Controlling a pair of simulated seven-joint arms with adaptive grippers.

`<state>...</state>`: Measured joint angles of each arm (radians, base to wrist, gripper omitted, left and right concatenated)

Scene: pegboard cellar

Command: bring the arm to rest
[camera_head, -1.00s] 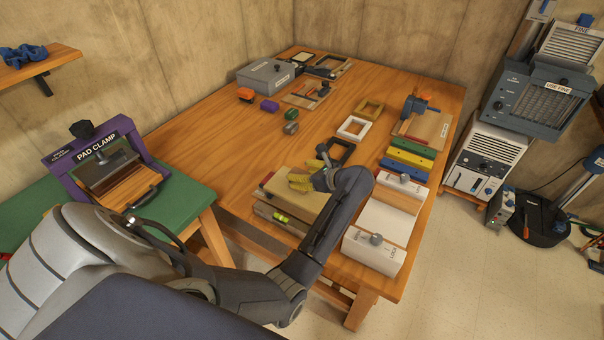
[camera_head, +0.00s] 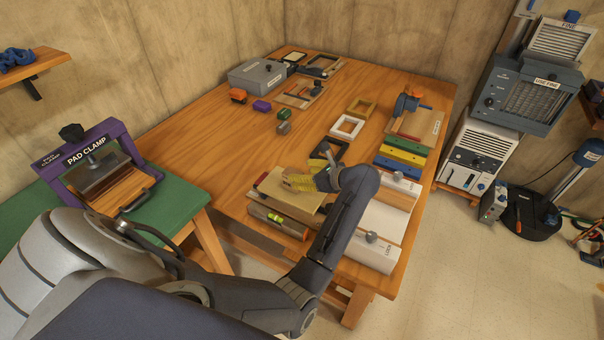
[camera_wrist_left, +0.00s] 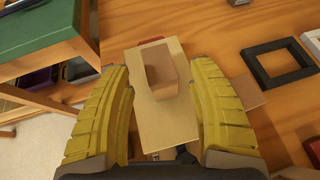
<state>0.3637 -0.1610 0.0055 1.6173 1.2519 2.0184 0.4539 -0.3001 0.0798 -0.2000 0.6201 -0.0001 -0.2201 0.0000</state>
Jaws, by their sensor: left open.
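My left gripper (camera_head: 308,181) has yellow fingers and hangs over the near part of the wooden table (camera_head: 215,135). In the left wrist view the left gripper (camera_wrist_left: 163,115) is open, its fingers spread wide with nothing gripped. A small tan block (camera_wrist_left: 161,73) rests on a pale flat board (camera_wrist_left: 165,121) seen between the fingers. The board also shows in the head view (camera_head: 283,198), partly hidden by my gripper. Whether the fingers touch the board cannot be told. My right gripper is not in view.
A purple pad clamp (camera_head: 112,130) stands on the green bench (camera_head: 180,210) at left.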

